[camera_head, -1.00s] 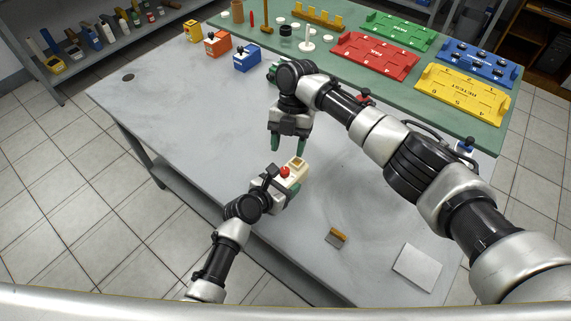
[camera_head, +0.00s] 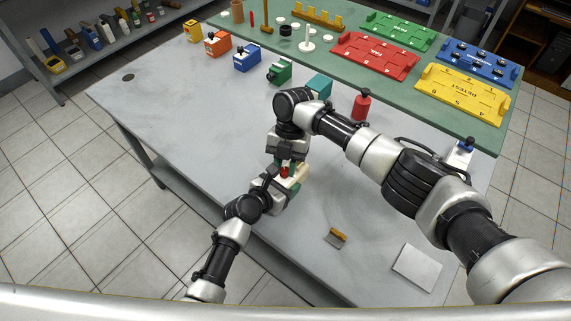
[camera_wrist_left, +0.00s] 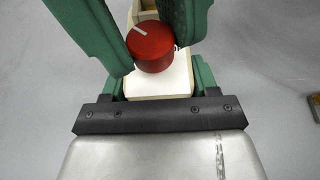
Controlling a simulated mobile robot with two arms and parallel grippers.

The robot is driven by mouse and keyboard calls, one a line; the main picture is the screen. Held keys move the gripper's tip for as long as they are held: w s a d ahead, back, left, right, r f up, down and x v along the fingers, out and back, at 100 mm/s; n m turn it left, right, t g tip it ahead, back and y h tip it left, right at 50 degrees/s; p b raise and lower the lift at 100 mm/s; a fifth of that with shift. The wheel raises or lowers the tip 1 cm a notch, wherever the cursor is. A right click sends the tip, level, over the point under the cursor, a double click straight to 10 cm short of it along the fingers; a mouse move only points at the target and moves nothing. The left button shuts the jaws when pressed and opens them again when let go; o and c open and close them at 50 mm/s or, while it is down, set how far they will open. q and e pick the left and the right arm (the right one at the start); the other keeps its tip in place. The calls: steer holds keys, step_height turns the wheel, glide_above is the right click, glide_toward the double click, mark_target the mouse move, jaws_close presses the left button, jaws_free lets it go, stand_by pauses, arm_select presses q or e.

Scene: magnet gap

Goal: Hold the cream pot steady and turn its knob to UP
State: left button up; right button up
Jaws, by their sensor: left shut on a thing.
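The cream pot (camera_head: 299,176) is a small cream box with a red round knob (camera_wrist_left: 151,47) on top; the pot's pale face (camera_wrist_left: 165,80) shows below the knob in the left wrist view. A white mark on the knob points up and left there. My left gripper (camera_head: 286,188) is shut on the pot near the table's front edge. My right gripper (camera_head: 287,165) reaches down from above, its green fingers spread on either side of the knob. The left finger overlaps the knob's edge in the left wrist view; I cannot tell if they touch. No UP lettering is legible.
A brown-handled scraper (camera_head: 337,237) and a pale square plate (camera_head: 417,267) lie on the grey table (camera_head: 200,120) to the right. Coloured boxes, a red bottle (camera_head: 361,105) and coloured trays stand farther back. The table left of the pot is clear.

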steer(key=shift+c, duration=0.7)
steer(key=shift+m, duration=0.3)
steer(key=m+y, duration=0.1)
steer(key=m, duration=0.2)
steer(key=m+t+y, duration=0.1)
steer(key=m, duration=0.2)
steer(key=shift+s+d, duration=0.15)
steer(key=shift+d, duration=0.05)
steer(key=m+t, duration=0.1)
steer(key=m, duration=0.2)
steer(key=m+t+y, duration=0.1)
steer(key=m, duration=0.3)
steer(key=shift+s+t, duration=0.1)
steer(key=shift+t, duration=0.2)
steer(key=o, duration=0.9)
steer(key=shift+d, duration=0.1)
steer(key=shift+o, duration=0.2)
